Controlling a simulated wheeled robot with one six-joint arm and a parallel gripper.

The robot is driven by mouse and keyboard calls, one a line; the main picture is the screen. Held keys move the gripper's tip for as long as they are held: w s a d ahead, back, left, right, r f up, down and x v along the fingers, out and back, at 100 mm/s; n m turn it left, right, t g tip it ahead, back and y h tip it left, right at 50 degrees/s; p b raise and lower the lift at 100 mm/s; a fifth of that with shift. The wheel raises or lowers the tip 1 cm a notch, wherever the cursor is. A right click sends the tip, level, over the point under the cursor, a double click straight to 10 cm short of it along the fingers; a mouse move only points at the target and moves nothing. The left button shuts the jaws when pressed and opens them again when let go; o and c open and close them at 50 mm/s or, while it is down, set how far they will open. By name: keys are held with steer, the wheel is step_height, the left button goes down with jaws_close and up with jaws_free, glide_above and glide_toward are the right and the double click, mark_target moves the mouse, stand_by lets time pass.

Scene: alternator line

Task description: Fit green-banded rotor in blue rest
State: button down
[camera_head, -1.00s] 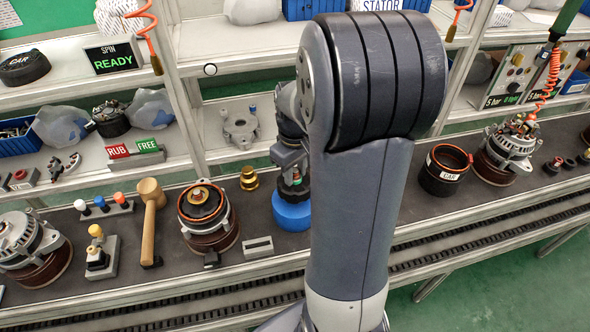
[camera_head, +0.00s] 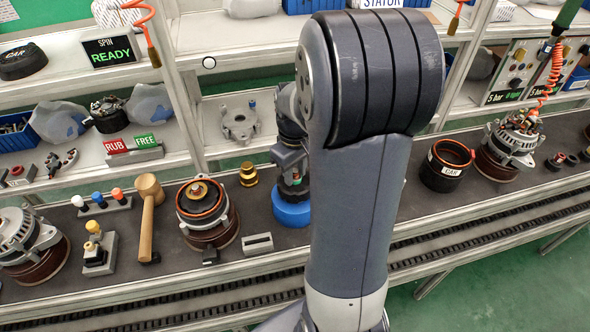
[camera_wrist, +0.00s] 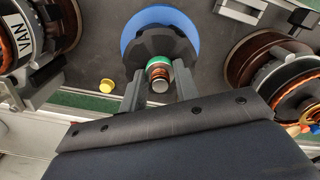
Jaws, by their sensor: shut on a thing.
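The green-banded rotor (camera_wrist: 160,70) stands upright between my gripper's fingers, with its black claw body at the blue rest in the wrist view. My gripper (camera_wrist: 158,92) is shut on its shaft end near the green band. The blue rest (camera_head: 291,210) stands on the dark bench, just right of the brass part. Its blue rim (camera_wrist: 152,14) shows around the rotor's far side in the wrist view. The rotor's underside is hidden, so I cannot tell how fully it sits in the rest. My arm hides part of this area in the head view.
An alternator housing (camera_head: 205,205), a brass part (camera_head: 248,174), a grey slotted block (camera_head: 257,243) and a mallet (camera_head: 149,205) stand to the left. A yellow cap (camera_wrist: 107,86) lies left of my gripper.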

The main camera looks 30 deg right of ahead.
steer(key=shift+w+f+b, duration=0.1)
steer(key=shift+f+b, duration=0.25)
steer(key=c, duration=1.5)
jaws_free()
steer(key=o, duration=0.5)
steer(key=shift+f, duration=0.15)
step_height(320, 180, up, 11)
steer(key=shift+f, duration=0.1)
step_height(320, 180, down, 11)
steer(key=shift+r, duration=0.2)
steer(key=shift+r+p, duration=0.3)
steer(key=shift+r, duration=0.05)
